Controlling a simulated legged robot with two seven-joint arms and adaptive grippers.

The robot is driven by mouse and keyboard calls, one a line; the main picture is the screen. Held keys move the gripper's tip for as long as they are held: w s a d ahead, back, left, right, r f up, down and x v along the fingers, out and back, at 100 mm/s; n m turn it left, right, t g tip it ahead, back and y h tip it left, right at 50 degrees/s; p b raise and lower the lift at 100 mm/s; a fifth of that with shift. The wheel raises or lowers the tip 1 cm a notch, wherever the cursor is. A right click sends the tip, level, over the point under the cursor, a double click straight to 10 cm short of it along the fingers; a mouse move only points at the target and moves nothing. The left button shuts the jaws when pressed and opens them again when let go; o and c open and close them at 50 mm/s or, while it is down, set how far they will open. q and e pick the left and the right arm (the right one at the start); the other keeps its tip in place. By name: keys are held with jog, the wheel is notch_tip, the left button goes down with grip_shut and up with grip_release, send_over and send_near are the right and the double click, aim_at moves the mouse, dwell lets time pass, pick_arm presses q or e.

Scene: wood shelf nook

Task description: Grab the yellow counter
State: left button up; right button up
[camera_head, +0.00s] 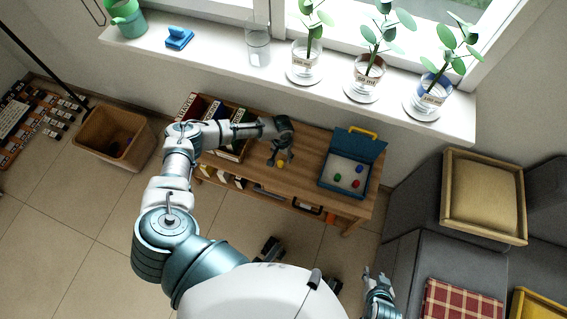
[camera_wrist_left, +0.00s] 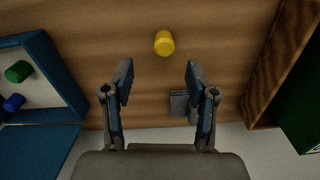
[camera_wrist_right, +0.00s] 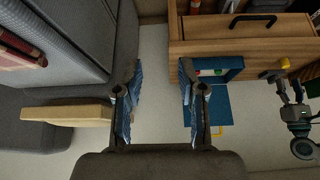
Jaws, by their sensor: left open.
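The yellow counter (camera_head: 281,163) stands on the wooden bench top, left of the blue box. In the left wrist view the counter (camera_wrist_left: 164,43) is a small yellow cylinder, just beyond the fingertips and roughly centred between them. My left gripper (camera_head: 279,157) is over the bench at the counter; its fingers (camera_wrist_left: 160,78) are apart with nothing between them. My right gripper (camera_head: 374,278) is low, near the grey sofa, away from the bench. In the right wrist view its fingers (camera_wrist_right: 159,82) are apart and empty.
An open blue box (camera_head: 323,184) with green, blue and red counters stands on the bench (camera_head: 302,158), right of my left gripper. A wooden book crate (camera_head: 236,150) stands to the left. The windowsill (camera_head: 210,55) above holds plants in jars.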

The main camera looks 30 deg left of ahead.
aim_at(280, 161)
pick_arm(q)
jog(key=shift+a+f, duration=0.2)
jog(key=shift+f, duration=0.3)
notch_tip(280, 161, down, 5)
jog(key=shift+s+a+r+b, duration=0.1)
jog(key=shift+r+b, duration=0.05)
jog(key=shift+b, duration=1)
pick_arm(e)
jog(key=w+a+r+t+y, duration=0.1)
jog(key=w+a+r+t, duration=0.2)
jog(key=w, duration=0.4)
jog(key=shift+w+r+t, duration=0.15)
jog(key=shift+r+t, duration=0.3)
jog(key=shift+t, duration=0.65)
pick_arm(q)
jog(key=c, duration=0.9)
pick_arm(e)
jog(key=shift+w, duration=0.1)
